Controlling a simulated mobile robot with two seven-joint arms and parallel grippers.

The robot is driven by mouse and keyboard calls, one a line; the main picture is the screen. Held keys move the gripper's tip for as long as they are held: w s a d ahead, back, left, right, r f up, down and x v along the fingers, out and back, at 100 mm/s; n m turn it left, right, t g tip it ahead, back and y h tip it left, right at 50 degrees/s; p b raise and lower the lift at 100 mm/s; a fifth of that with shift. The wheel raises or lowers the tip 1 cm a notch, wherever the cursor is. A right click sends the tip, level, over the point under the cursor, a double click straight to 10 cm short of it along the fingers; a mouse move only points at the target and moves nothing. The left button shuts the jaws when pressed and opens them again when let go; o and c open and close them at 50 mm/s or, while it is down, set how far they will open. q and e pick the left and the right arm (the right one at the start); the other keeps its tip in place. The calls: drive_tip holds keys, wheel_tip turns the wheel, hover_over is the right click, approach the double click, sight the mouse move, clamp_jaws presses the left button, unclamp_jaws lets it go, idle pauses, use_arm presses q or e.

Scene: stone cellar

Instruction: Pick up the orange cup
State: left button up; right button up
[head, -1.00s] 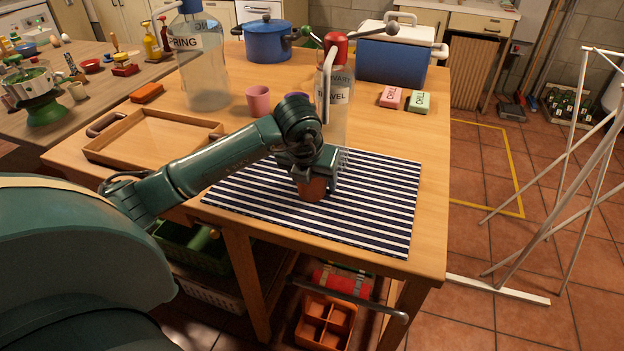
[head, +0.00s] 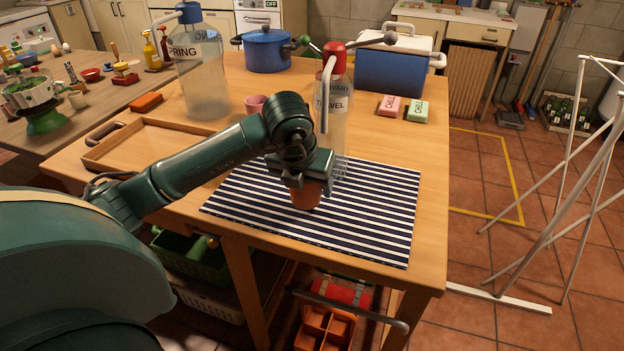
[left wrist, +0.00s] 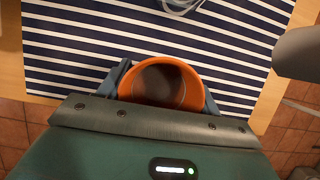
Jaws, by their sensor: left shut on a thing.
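The orange cup (head: 305,196) is over the dark-blue and white striped mat (head: 375,215) near the front of the wooden table. My left gripper (head: 304,182) is shut on it from above and hides its upper part in the head view. In the left wrist view the cup's open round rim (left wrist: 160,84) sits between my left gripper's two fingers (left wrist: 165,92), and the cup looks empty. I cannot tell whether its base touches the mat.
A clear bottle with a red cap (head: 334,95) stands close behind the gripper. The mat's right side is clear.

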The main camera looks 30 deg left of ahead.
use_arm(q)
drive_tip(key=s+d+p, duration=0.3)
drive_tip(key=s+p, duration=0.7)
drive_tip(key=s, duration=0.4)
drive_tip(key=shift+s+d, duration=0.2)
use_arm(e)
drive_tip(key=shift+n+g+h, duration=0.3)
drive_tip(key=shift+n+g, duration=0.4)
drive_tip(key=shift+g, duration=0.1)
wheel_tip(320, 180, up, 4)
